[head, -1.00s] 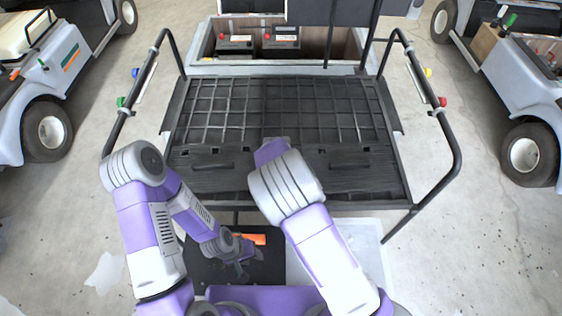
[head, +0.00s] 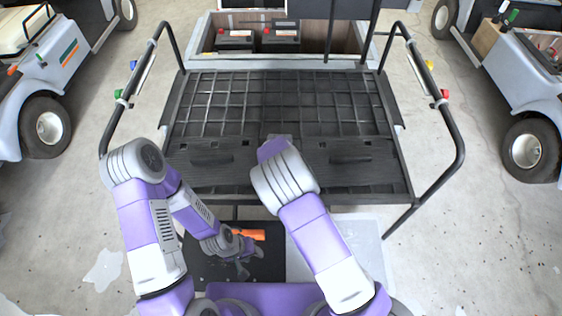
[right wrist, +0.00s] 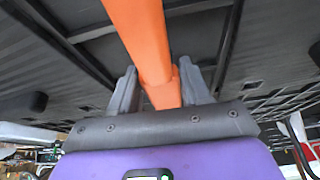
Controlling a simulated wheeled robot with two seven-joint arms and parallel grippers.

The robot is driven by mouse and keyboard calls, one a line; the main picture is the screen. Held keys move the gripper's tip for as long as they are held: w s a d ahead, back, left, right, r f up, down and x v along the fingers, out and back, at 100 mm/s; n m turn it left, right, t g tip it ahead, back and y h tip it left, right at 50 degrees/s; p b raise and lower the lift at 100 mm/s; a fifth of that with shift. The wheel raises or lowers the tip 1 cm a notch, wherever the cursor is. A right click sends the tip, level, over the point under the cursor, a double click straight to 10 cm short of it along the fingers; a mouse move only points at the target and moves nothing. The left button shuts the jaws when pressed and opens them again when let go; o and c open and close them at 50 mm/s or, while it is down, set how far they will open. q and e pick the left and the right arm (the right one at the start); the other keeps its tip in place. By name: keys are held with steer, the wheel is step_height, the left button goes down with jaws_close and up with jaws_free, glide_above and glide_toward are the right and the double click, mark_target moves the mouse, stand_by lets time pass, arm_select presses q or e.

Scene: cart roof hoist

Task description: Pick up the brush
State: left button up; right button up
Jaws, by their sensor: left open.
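I cannot make out a brush for certain. A short orange piece (head: 248,234) shows just behind my left wrist, over a black mat (head: 205,262); what it belongs to is hidden. My left gripper (head: 243,270) is open and empty above the mat, in front of the orange piece. My right gripper (right wrist: 158,92) is hidden in the head view. In the right wrist view its fingers stand on both sides of an orange bar (right wrist: 150,45) and appear closed on it. I cannot tell whether the bar and the orange piece are one thing.
A black ribbed cart platform (head: 225,105) lies ahead, with bent black side rails (head: 455,125). Batteries (head: 280,40) sit in a bay behind it. Other carts stand left (head: 65,60) and right (head: 530,85). Bare concrete floor (head: 70,215) is free on both sides.

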steer(key=c, duration=0.3)
step_height(320, 180, up, 10)
steer(key=p, duration=0.2)
steer(key=shift+p, duration=0.4)
